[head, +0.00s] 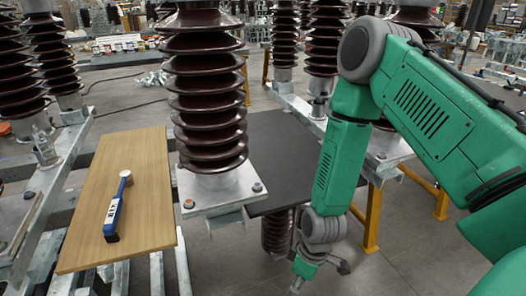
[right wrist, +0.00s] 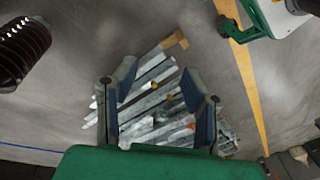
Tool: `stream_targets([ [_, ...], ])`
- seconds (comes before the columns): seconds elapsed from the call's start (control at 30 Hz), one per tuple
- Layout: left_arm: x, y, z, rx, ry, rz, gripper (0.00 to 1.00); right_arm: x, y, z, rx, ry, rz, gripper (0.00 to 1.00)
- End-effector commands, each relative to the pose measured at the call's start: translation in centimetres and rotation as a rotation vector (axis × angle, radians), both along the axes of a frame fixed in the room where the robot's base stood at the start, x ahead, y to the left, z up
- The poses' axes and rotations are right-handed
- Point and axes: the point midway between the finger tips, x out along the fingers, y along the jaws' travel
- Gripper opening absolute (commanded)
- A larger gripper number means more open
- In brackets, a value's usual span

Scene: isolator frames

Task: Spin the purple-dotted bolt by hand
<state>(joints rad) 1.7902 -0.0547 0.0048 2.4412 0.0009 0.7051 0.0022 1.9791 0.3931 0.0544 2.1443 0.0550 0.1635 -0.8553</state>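A purple-dotted bolt (head: 257,187) stands at the right corner of the galvanized base plate (head: 222,193) under the brown insulator (head: 207,90) in the head view. Another bolt (head: 189,204) with an orange-brown top is at the plate's front left corner. My right gripper (head: 296,287) is low at the bottom edge of the head view, below and to the right of the plate, apart from the bolt. In the right wrist view its two fingers (right wrist: 160,100) are spread with nothing between them, above metal bars lying lower down. My left gripper is out of view.
A wooden board (head: 125,190) at left carries a blue-handled tool (head: 115,212). Yellow posts (head: 373,215) stand to the right. Metal bars (right wrist: 155,85) lie below my right gripper.

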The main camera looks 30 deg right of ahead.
Motion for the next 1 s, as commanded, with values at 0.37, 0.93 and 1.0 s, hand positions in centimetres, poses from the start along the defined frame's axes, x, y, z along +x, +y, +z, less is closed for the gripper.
stream_targets([
  [0.37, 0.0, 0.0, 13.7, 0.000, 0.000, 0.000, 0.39, 10.7, -6.0, 21.8, 0.288, -0.300, 0.405, 0.39],
  [0.93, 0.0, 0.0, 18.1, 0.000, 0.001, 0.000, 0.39, 14.0, -8.9, 30.1, 0.397, -0.566, 0.642, 0.39],
  [1.0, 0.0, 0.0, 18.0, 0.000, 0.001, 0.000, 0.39, 14.2, -8.0, 29.2, 0.398, -0.563, 0.642, 0.39],
])
